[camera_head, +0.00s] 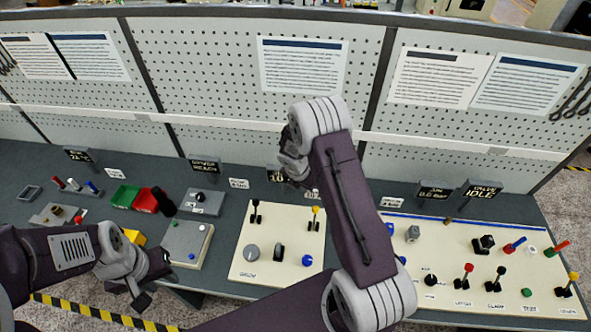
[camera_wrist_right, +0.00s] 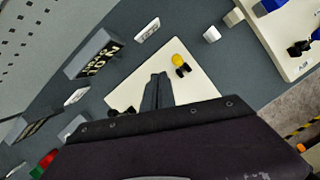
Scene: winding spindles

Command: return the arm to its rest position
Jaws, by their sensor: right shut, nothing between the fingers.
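My right arm (camera_head: 352,205) reaches up across the middle of the head view, bent at a grey joint above the bench. Its gripper is mostly hidden behind the arm there. In the right wrist view the right gripper (camera_wrist_right: 157,90) is shut and empty, its two dark fingers together over the cream panel (camera_wrist_right: 190,85). My left gripper (camera_head: 143,285) is low at the left, near the bench's front edge, partly turned away; its finger gap cannot be made out.
The central cream panel (camera_head: 262,268) carries knobs and levers below my right arm. A wide panel (camera_head: 450,262) with several levers stands at right. A pegboard (camera_head: 210,70) closes the back.

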